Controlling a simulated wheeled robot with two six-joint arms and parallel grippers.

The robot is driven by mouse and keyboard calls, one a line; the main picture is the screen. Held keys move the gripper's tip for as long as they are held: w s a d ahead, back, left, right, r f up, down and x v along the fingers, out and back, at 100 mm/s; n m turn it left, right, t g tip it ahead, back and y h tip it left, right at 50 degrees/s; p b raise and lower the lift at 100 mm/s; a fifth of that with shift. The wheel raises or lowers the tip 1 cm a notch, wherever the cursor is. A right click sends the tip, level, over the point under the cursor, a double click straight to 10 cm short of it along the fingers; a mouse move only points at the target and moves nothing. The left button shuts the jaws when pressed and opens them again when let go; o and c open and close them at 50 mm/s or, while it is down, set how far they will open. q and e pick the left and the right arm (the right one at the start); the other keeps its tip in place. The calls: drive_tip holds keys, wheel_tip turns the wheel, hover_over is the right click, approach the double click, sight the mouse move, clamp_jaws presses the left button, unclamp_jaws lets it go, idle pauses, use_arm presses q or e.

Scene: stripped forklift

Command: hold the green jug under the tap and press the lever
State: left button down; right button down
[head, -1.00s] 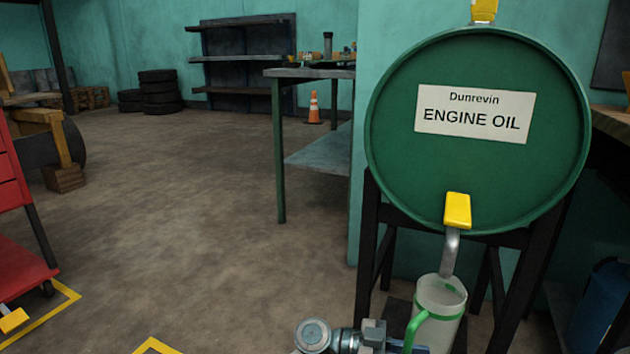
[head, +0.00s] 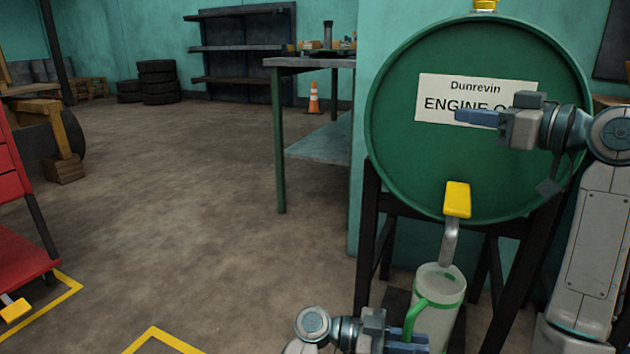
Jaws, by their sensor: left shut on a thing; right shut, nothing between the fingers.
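The jug (head: 445,290) is translucent and pale with a green handle and rim band. It stands upright under the tap spout (head: 449,243), whose end is at or just above the jug's mouth. The yellow lever (head: 457,199) sits on top of the tap, low on the green drum (head: 420,165). My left gripper (head: 408,342) is shut on the jug's green handle at the bottom of the head view. My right gripper (head: 474,117) is shut and empty, in front of the drum's label, above the lever and apart from it. The jug's base is out of view.
The drum rests on a black stand (head: 372,240). A green-legged workbench (head: 305,62) stands left of it. A red cart (head: 25,240) is at the left edge. The floor between is clear, with yellow markings (head: 160,340).

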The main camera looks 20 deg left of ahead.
drive_tip(key=s+f+n+g+h, duration=0.2)
drive_tip(key=s+f+n+g, duration=0.15)
drive_tip(key=g, duration=0.35)
drive_tip(key=n+h, duration=0.1)
hover_over(453, 206)
drive_tip(key=shift+g, duration=0.3)
drive_tip(key=shift+d+f, duration=0.2)
drive_tip(key=shift+f, duration=0.95)
drive_tip(key=shift+d+f, duration=0.2)
drive_tip(key=shift+f, duration=0.9)
drive_tip(key=shift+f, duration=0.1)
drive_tip(key=shift+f, duration=2.85)
drive_tip(key=shift+w, duration=0.1)
idle(1.5)
